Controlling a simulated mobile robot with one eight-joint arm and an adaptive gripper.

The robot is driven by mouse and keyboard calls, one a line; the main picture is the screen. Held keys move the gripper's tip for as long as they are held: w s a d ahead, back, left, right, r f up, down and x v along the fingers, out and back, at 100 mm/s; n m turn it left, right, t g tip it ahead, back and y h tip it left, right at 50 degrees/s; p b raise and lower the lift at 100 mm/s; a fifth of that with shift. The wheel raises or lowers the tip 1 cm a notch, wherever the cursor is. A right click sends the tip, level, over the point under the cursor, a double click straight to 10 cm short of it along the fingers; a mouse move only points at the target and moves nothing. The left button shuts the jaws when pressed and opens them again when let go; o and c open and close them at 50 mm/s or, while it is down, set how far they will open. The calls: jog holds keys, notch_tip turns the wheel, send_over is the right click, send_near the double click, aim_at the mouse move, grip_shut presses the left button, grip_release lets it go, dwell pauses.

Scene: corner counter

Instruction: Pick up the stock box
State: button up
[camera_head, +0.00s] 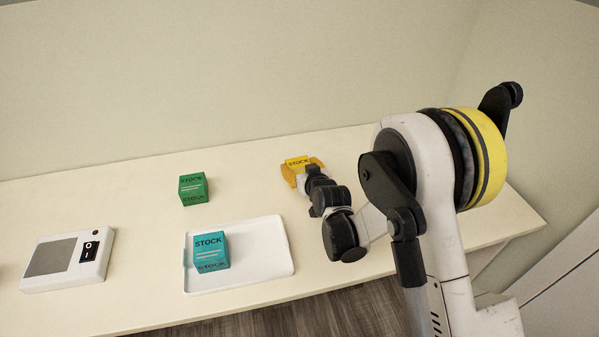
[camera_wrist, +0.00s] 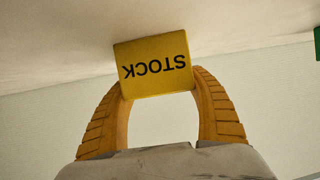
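A yellow stock box (camera_head: 297,162) is at the back right of the counter. In the wrist view the same yellow box (camera_wrist: 155,68) shows its STOCK lettering upside down. My gripper (camera_wrist: 160,88) has its two orange fingers spread apart, with the tips at opposite sides of this box. The box hides part of the fingertips, so I cannot tell whether they press on it. In the head view my gripper (camera_head: 306,172) is at the yellow box, partly behind my arm. A green stock box (camera_head: 193,189) and a teal stock box (camera_head: 211,252) also stand in view.
The teal box stands on a white tray (camera_head: 264,262). A white device with a black switch (camera_head: 67,262) is at the left. The counter (camera_head: 140,225) is clear between the device and the tray. A wall is behind the counter, and my arm covers its right part.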

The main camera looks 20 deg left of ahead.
jog(key=shift+c, duration=1)
jog(key=shift+r, duration=0.1)
